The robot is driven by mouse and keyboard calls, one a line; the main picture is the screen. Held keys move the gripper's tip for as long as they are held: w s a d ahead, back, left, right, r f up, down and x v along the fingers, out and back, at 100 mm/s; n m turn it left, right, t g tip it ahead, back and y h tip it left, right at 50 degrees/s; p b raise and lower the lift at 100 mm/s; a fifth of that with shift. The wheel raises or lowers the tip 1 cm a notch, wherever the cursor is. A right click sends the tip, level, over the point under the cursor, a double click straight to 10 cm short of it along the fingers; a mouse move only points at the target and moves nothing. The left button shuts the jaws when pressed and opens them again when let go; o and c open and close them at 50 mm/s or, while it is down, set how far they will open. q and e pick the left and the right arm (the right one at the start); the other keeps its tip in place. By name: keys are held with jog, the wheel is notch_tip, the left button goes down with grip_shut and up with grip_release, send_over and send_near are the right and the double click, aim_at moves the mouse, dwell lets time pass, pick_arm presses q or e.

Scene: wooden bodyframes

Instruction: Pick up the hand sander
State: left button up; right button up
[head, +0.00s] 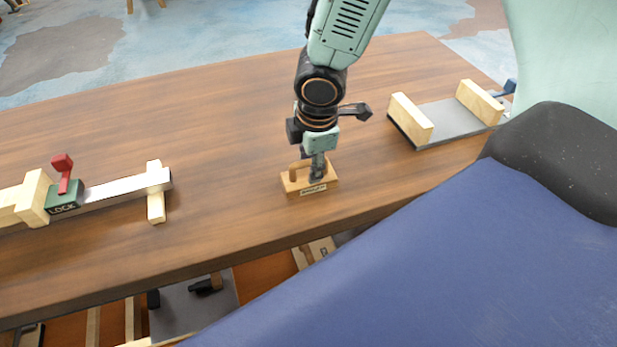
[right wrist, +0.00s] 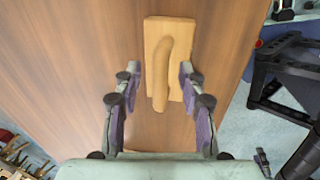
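The hand sander (head: 311,188) is a small light-wood block with a raised wooden handle, lying on the brown wooden table near its front edge. In the right wrist view the sander (right wrist: 165,62) lies ahead, with its handle pointing down the picture toward my palm. My right gripper (head: 318,168) is lowered over the sander from above. In the right wrist view the gripper (right wrist: 160,72) is open, one finger on each side of the handle, with gaps between fingers and handle. In the head view the fingers hide part of the handle. My left gripper is not in view.
A wooden clamp-like frame with a green "LOCK" block (head: 66,196) and red lever lies at the left of the table (head: 230,120). A grey plate fixture (head: 450,121) with two wooden blocks stands at the right. A lower shelf (head: 190,305) holds tools. Table around the sander is clear.

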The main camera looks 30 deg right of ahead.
jog(key=shift+d, duration=0.1)
jog(key=shift+c, duration=1.4)
jog(key=shift+s, duration=0.1)
jog(key=c, duration=0.5)
grip_shut()
notch_tip(320, 180, up, 9)
jog(key=p, duration=0.5)
jog(key=shift+f, duration=0.2)
jog(key=shift+r+p, duration=0.6)
jog(key=shift+r, duration=0.15)
jog(key=shift+o, duration=0.5)
grip_release()
grip_shut()
